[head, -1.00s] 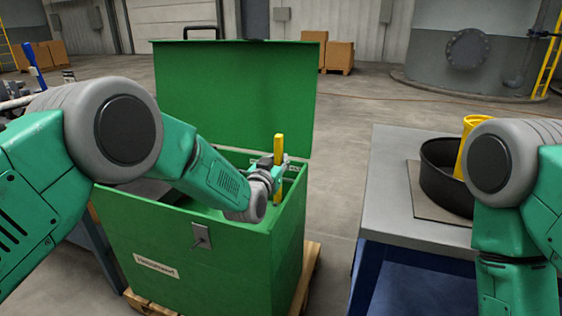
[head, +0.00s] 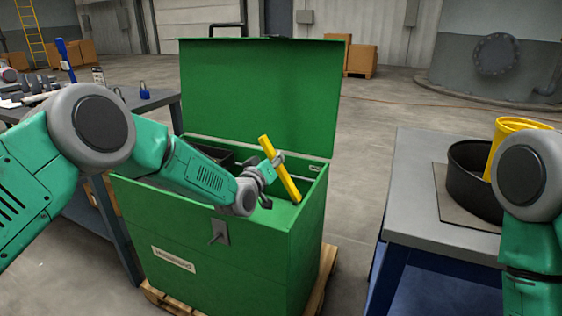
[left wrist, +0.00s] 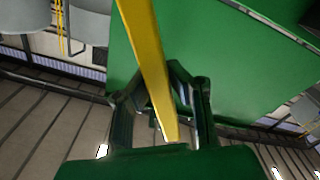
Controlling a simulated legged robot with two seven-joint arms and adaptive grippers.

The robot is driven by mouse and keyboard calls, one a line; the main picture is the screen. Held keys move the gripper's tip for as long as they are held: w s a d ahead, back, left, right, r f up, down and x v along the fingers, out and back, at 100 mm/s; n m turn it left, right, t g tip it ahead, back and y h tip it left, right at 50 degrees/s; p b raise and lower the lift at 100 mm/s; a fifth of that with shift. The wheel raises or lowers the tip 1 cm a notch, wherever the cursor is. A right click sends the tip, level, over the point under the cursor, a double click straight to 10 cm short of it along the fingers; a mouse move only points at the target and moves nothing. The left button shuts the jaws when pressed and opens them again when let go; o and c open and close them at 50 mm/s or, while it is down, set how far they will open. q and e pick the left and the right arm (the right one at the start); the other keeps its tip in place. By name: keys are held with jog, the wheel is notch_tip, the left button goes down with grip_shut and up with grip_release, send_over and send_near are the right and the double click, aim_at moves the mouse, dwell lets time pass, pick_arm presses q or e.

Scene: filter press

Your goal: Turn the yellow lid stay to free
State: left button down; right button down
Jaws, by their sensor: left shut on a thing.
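The yellow lid stay (head: 280,168) is a flat bar at the right inside of the green box (head: 225,250). It leans, with its top end to the left, and its lower end is inside the box. The green lid (head: 260,90) stands open at the back. My left gripper (head: 272,164) is shut on the stay, near its middle. In the left wrist view the stay (left wrist: 150,65) runs between the two fingers (left wrist: 160,95). My right arm shows at the right edge of the head view, but its gripper is out of view.
A grey table (head: 415,190) at the right bears a black round pan (head: 470,180) with a yellow thing (head: 508,135) in it. A bench (head: 160,105) with tools and a blue padlock (head: 144,92) stands at the left. The box rests on a wooden pallet (head: 325,270).

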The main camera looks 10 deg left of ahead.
pick_arm(q)
jog(key=shift+s+f, duration=0.15)
jog(key=shift+f, duration=0.45)
jog(key=c, duration=1.5)
grip_release()
jog(key=shift+s+a+r, duration=0.1)
jog(key=shift+a+r, duration=0.1)
jog(key=shift+r, duration=0.2)
notch_tip(320, 180, up, 10)
jog(key=shift+f, duration=0.2)
